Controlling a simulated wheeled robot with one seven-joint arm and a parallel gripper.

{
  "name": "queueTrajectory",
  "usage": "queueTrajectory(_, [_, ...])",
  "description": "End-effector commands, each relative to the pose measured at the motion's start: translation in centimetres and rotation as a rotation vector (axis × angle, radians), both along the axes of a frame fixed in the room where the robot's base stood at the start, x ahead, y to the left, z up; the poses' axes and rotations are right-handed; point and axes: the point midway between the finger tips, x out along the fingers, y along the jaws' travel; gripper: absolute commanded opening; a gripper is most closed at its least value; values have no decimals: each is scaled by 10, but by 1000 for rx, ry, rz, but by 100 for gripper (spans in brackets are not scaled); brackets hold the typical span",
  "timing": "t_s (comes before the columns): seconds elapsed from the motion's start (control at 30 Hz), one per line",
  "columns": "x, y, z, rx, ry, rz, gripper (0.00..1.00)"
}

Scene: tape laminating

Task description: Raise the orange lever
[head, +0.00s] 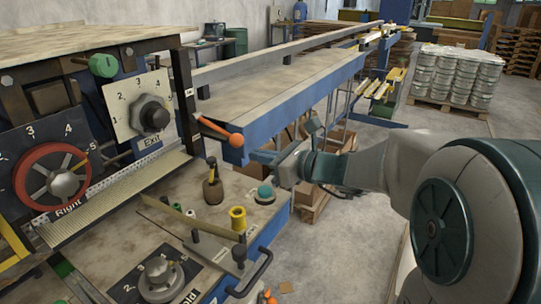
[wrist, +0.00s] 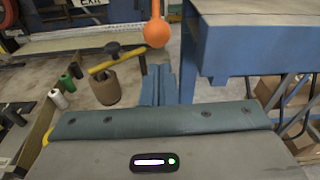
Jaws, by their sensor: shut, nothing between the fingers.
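The orange lever (head: 219,132) ends in a round orange knob and sticks out from the machine's dark upright, sloping down to the right towards the blue-sided table. In the wrist view its orange knob (wrist: 157,31) hangs at the top centre, beyond the fingertips. My gripper (head: 256,156) is just below and to the right of the knob in the head view. Its fingers (wrist: 160,84) are together and empty, apart from the lever. The lever's upper end is out of the wrist view.
The blue-sided table (head: 262,105) lies just right of the lever. Below are a brown pot-like part (head: 213,191), a teal knob (head: 265,193) and a yellow spool (head: 238,219). Dial panels (head: 140,103) stand to the left. The open floor (head: 385,148) is on the right.

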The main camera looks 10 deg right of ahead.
Motion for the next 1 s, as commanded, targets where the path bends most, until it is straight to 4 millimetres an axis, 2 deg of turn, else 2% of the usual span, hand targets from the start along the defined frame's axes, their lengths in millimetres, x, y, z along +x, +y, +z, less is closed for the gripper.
queueTrajectory(0.1, [13, 18, -2, 0, 2, 4, 0])
queueTrajectory(0.3, [26, 35, -5, -1, -1, 5, 0])
queueTrajectory(0.77, [29, 40, -6, -2, -1, 5, 0])
queueTrajectory(1.0, [25, 46, 3, -33, 20, 21, 0])
